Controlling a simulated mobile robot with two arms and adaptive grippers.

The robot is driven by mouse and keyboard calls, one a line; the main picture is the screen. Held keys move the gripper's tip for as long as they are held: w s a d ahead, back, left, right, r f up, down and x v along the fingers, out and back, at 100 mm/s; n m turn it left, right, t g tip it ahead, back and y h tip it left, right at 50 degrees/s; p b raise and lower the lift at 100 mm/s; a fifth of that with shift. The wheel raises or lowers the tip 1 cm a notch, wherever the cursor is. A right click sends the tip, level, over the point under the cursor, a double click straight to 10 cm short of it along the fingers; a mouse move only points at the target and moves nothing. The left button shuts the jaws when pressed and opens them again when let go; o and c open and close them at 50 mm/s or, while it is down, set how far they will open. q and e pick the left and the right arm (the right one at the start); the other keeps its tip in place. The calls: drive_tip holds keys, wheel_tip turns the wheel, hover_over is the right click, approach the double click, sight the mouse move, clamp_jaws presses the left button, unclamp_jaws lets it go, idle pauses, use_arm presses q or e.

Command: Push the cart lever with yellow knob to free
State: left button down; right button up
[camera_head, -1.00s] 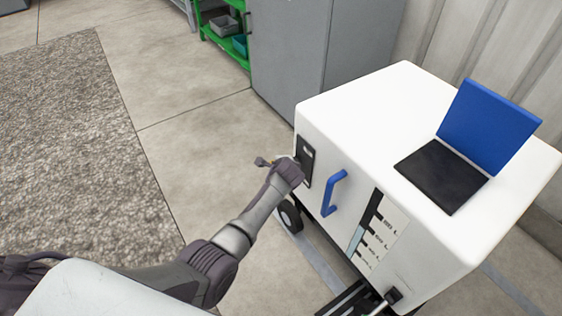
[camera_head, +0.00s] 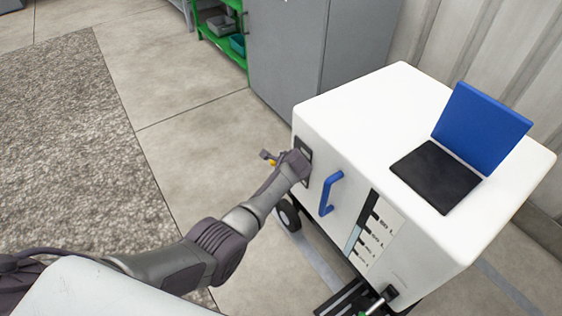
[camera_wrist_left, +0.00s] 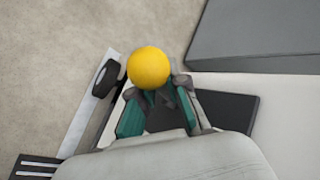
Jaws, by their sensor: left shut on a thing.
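The white cart (camera_head: 375,95) stands at the right with a black recessed plate on its left side. A lever with a yellow knob (camera_head: 272,162) is at that plate, mostly hidden behind my left wrist. My left gripper (camera_head: 268,156) is at the knob. In the left wrist view the round yellow knob (camera_wrist_left: 149,67) sits at the fingertips of my left gripper (camera_wrist_left: 154,97), which is shut on the lever. The lever's stem is hidden. My right gripper is not in view.
A blue handle (camera_head: 329,193) sticks out of the cart's front. An open blue laptop (camera_head: 482,128) stands on top. A second rod with a green end (camera_head: 364,312) shows low on the cart. Grey cabinets (camera_head: 290,45) stand behind. Floor left of the cart is clear.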

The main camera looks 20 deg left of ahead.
use_arm(q)
drive_tip(key=c, duration=1.2)
unclamp_jaws()
drive_tip(key=shift+o, duration=0.2)
drive_tip(key=shift+s+d+r, duration=0.1)
drive_tip(key=v, duration=1.1)
drive_tip(key=shift+s+r, duration=0.15)
drive_tip(key=shift+r, duration=0.1)
drive_tip(key=shift+s+d+f, duration=0.1)
